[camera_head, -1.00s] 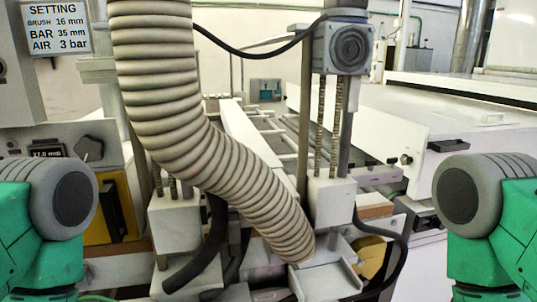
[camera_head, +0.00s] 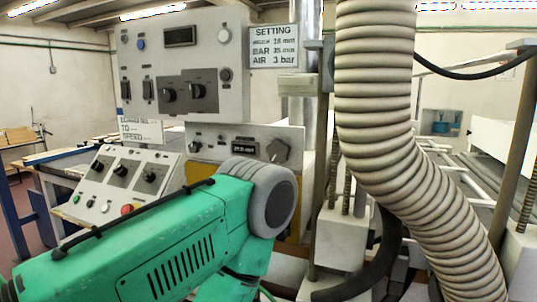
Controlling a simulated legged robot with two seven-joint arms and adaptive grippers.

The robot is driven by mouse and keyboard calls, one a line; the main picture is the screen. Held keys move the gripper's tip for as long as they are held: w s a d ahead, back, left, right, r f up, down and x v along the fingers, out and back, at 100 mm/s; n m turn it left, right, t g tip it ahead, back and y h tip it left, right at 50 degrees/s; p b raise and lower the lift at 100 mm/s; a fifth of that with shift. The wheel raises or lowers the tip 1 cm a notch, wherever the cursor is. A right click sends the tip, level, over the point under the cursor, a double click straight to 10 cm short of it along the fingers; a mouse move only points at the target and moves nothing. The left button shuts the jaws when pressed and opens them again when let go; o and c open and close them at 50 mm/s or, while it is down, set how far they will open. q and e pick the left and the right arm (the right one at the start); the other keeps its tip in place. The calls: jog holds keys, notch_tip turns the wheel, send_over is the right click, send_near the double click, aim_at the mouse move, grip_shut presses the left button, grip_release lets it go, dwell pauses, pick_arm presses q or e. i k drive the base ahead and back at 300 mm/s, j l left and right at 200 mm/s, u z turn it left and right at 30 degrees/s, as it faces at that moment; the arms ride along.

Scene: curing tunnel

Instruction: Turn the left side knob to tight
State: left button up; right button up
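A grey lobed knob (camera_head: 278,151) sits on a pale panel (camera_head: 210,135), right of a small dark display (camera_head: 243,145) whose digits are too small to read surely. I cannot tell from its look whether the knob is tight or loose. My green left arm comes in from the lower left, and its grey rounded joint is just below the knob in the picture. No gripper fingers show at the arm's visible end, so my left gripper is out of view. My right arm and gripper are also out of view.
A ribbed hose (camera_head: 385,120) hangs right of the knob. A control box (camera_head: 185,70) with dials stands above, beside a SETTING sign (camera_head: 274,46). A sloped button panel (camera_head: 122,178) with a red button is at left. A yellow panel (camera_head: 295,215) is partly hidden behind my arm.

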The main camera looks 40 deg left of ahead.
aim_at(194, 147)
jog(key=j+z, duration=0.1)
jog(key=j, duration=0.65)
jog(key=k+j, duration=0.15)
jog(key=j, duration=0.6)
jog(key=z, duration=0.05)
